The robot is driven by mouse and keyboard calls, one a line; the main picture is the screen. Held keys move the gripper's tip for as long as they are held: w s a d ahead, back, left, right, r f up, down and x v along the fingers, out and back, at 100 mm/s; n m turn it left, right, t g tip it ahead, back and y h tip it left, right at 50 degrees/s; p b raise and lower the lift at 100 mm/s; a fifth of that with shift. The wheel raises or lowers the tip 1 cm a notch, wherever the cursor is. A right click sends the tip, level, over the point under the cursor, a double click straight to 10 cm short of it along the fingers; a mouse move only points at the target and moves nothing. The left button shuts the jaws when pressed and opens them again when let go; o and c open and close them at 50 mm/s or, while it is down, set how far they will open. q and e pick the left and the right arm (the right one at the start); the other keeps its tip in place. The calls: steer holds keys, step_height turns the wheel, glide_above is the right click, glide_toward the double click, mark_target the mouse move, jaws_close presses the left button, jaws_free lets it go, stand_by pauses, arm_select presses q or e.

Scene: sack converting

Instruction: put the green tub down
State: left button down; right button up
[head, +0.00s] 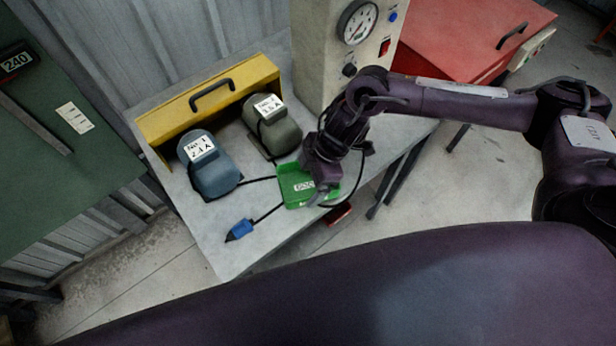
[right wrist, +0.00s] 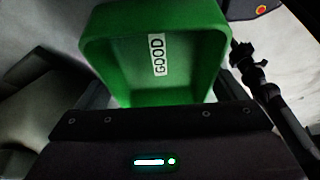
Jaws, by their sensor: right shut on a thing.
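The green tub (head: 292,186) is a shallow open tray with a white "GOOD" label. In the head view it is at the right edge of the grey table (head: 225,255); I cannot tell whether it touches the tabletop. My right gripper (head: 322,190) is shut on the tub's near right wall. In the right wrist view the tub (right wrist: 190,75) fills the upper middle, between the fingers of my right gripper (right wrist: 165,100), and its inside looks empty. My left gripper is not in view.
A blue motor (head: 210,170) and a grey-green motor (head: 275,128) stand left of and behind the tub, with black cables. A blue plug (head: 240,230) lies on the table. A yellow box (head: 170,118) and a gauge cabinet (head: 325,60) stand behind.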

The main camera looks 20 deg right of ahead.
steer(key=shift+f, duration=0.45)
steer(key=shift+f, duration=0.1)
steer(key=o, duration=0.8)
steer(key=shift+c, duration=0.2)
steer(key=v, duration=1.2)
steer(key=shift+b, duration=0.35)
